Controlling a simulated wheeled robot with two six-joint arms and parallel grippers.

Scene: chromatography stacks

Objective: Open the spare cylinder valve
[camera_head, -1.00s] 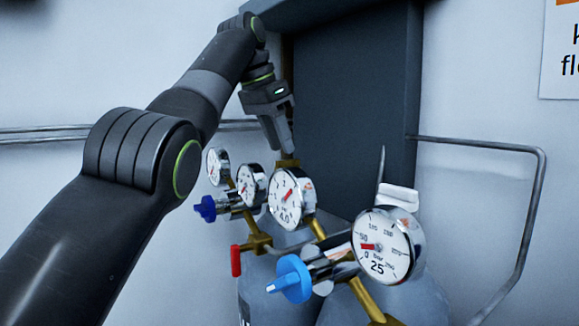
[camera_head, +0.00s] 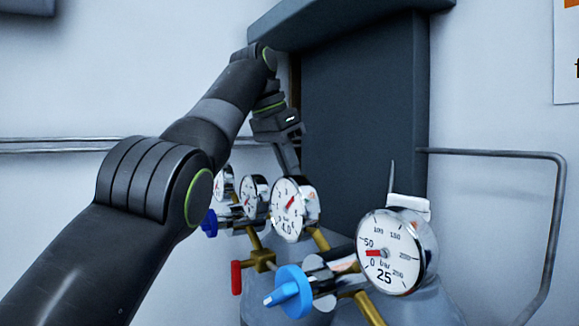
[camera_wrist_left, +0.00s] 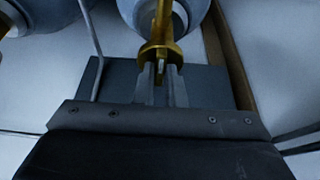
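Two grey cylinders with brass fittings and round gauges stand below me; the near cylinder (camera_head: 415,305) carries a gauge (camera_head: 390,252) and a light blue knob (camera_head: 289,291). Behind are several more gauges, the largest (camera_head: 294,208), and a dark blue knob (camera_head: 209,223). My left gripper (camera_head: 290,166) reaches down behind these gauges, its fingertips hidden by them. In the left wrist view its narrow fingers (camera_wrist_left: 165,82) are close together at a brass valve fitting (camera_wrist_left: 160,52) on a cylinder top. I cannot tell whether they grip it. My right gripper is not in view.
A red handle (camera_head: 236,278) sits on a brass fitting at the front. A dark panel (camera_head: 365,110) stands right behind my gripper. A metal rail (camera_head: 560,220) juts out at the right, and pipes (camera_head: 60,146) run along the left wall.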

